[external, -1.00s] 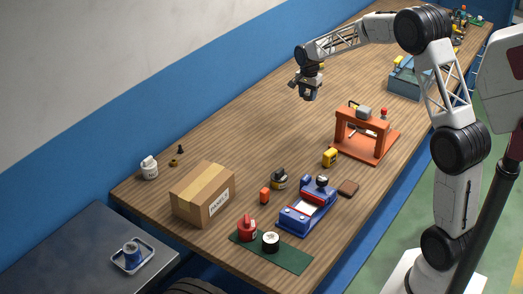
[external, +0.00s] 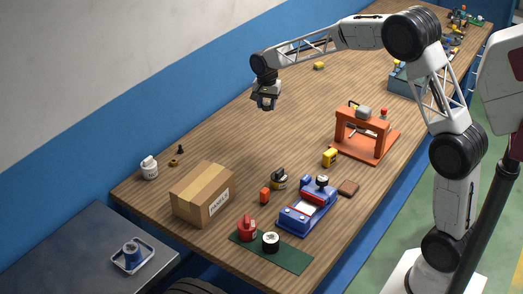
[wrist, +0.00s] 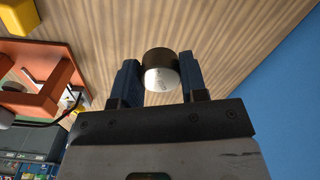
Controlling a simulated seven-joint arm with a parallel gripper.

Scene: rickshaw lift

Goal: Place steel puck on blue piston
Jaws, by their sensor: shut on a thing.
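My gripper (external: 266,103) is raised above the far-left side of the wooden bench. In the wrist view its two blue-grey fingers are shut on a short round piece, the steel puck (wrist: 161,77), with a bright metallic face and a dark side. A blue cylindrical piece (external: 132,250), which looks like the blue piston, stands in a small tray (external: 147,262) at the lower left, far from my gripper. A blue fixture (external: 294,218) with a dark-and-light knob also stands on the bench.
A cardboard box (external: 190,206) stands near the bench's left end. An orange frame (external: 363,122) stands right of my gripper. A red container (external: 247,229) and black-and-white roll (external: 271,242) sit on a green mat (external: 290,259). The bench below my gripper is clear.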

